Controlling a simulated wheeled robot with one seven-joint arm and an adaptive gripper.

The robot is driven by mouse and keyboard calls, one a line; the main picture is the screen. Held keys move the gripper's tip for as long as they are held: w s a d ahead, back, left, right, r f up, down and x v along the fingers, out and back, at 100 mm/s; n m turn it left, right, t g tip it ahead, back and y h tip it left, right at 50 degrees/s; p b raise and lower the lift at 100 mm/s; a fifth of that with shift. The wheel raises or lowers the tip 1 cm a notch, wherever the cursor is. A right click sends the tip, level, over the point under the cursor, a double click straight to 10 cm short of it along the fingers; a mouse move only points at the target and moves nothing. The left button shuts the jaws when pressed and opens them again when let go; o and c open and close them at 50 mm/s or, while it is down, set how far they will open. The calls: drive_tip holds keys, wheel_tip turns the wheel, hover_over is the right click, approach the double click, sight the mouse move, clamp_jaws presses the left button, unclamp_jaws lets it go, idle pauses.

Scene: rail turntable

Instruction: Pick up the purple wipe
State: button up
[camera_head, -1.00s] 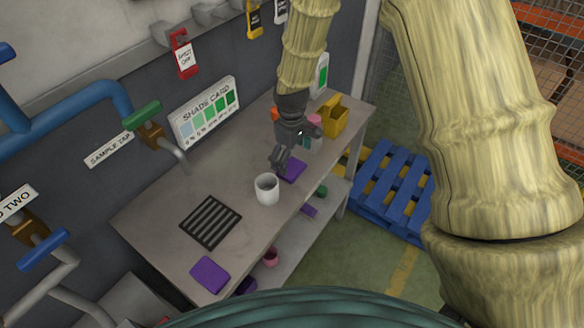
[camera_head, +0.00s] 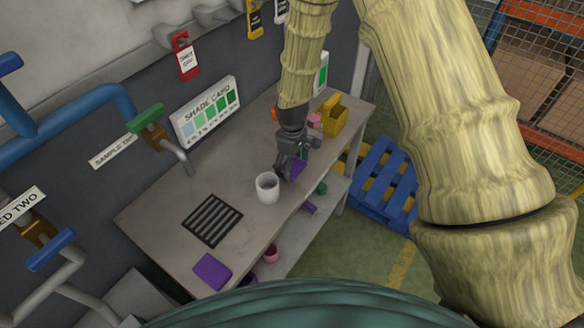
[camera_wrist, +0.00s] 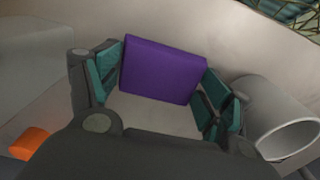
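A purple wipe (camera_wrist: 162,70) lies on the bench top in the wrist view, between the two spread fingers of my gripper (camera_wrist: 160,88). Its side edges appear close to the teal finger pads; I cannot tell if they touch. In the head view my gripper (camera_head: 283,176) hangs low over the bench beside the white cup, and only part of this wipe (camera_head: 297,170) shows behind it. A second purple wipe (camera_head: 212,271) lies flat at the bench's near end.
The white cup (camera_head: 267,188) stands close to my gripper; it also shows in the wrist view (camera_wrist: 284,120). A black slotted rack (camera_head: 212,220) lies on the bench (camera_head: 165,225). A yellow container (camera_head: 335,118) is at the far end. Taps and a shade card (camera_head: 207,109) line the wall.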

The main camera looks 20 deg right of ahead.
sight(292, 167)
drive_tip(key=shift+c, duration=0.5)
drive_tip(key=shift+r+b, duration=1.05)
drive_tip(key=shift+r, duration=0.4)
drive_tip(key=shift+s+r, duration=0.15)
drive_tip(key=shift+r, duration=0.1)
drive_tip(key=s+r+b, duration=0.1)
drive_tip(key=s+b, duration=0.4)
drive_tip(key=s, duration=1)
drive_tip(key=shift+s+d+r, duration=0.25)
drive_tip(key=shift+s+r, duration=0.1)
drive_tip(key=shift+o, duration=0.5)
drive_tip(key=shift+w+f, duration=0.1)
drive_tip(key=shift+c, duration=0.5)
